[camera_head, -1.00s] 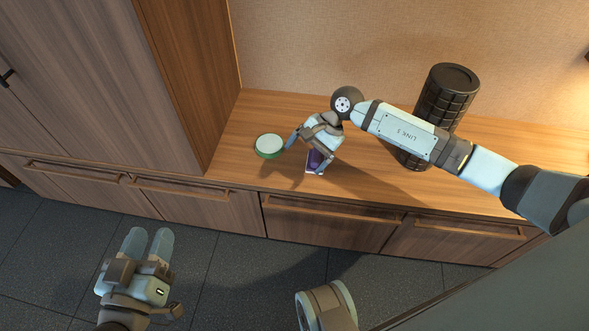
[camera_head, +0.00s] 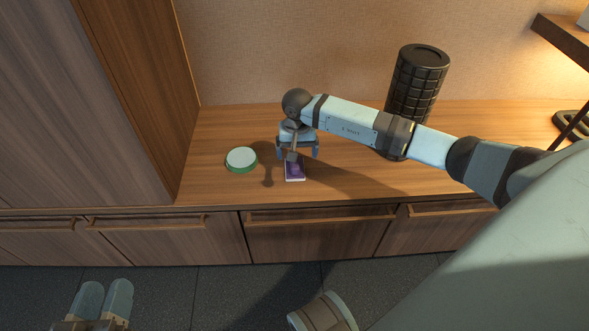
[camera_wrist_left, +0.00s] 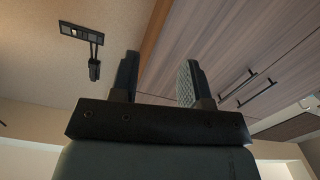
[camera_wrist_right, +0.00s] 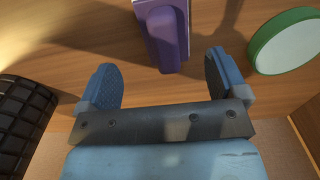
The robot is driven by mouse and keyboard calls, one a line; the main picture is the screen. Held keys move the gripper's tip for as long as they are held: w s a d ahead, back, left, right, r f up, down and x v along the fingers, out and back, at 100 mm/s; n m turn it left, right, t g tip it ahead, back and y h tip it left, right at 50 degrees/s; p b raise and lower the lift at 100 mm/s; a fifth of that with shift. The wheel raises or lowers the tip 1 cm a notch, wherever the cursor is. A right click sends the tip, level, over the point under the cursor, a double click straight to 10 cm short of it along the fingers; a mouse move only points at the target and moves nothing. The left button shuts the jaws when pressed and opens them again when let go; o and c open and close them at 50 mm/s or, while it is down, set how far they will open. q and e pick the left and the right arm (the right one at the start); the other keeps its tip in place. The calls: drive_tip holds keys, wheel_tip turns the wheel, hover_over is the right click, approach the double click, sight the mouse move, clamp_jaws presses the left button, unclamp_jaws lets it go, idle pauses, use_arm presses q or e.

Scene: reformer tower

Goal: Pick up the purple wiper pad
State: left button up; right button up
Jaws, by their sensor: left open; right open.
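The purple wiper pad (camera_head: 295,172) lies on the wooden counter near its front edge, with a pale border under its purple top. My right gripper (camera_head: 299,152) is open and empty just above and behind it, partly covering its back end. In the right wrist view the pad (camera_wrist_right: 165,35) lies ahead of the open fingers (camera_wrist_right: 162,75). Its near end lines up with the gap between the fingertips; I cannot tell the height left between them. My left gripper (camera_head: 105,288) is open and empty over the floor at the lower left.
A round green-rimmed white disc (camera_head: 241,159) lies left of the pad. A black ribbed cylinder (camera_head: 417,85) stands at the back right, behind my right arm. A tall wooden cabinet (camera_head: 125,100) bounds the counter on the left. Bare counter (camera_head: 350,185) lies right of the pad.

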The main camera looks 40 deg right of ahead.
sight(295, 165)
drive_tip(key=shift+a+f, duration=0.1)
drive_tip(key=shift+f, duration=0.4)
drive_tip(key=f+b, duration=0.2)
drive_tip(key=f, duration=0.1)
drive_tip(key=f+b, duration=0.1)
drive_tip(key=shift+a+f, duration=0.25)
drive_tip(key=shift+f, duration=0.05)
drive_tip(key=shift+w, duration=0.1)
use_arm(q)
drive_tip(key=shift+w+a+f+m, duration=0.1)
drive_tip(key=shift+w+f+m, duration=0.15)
drive_tip(key=shift+f, duration=0.2)
drive_tip(key=shift+w+a+f+m, duration=0.1)
drive_tip(key=shift+w+f+m, duration=0.05)
drive_tip(key=shift+f+m, duration=0.25)
use_arm(e)
drive_tip(key=c, duration=1)
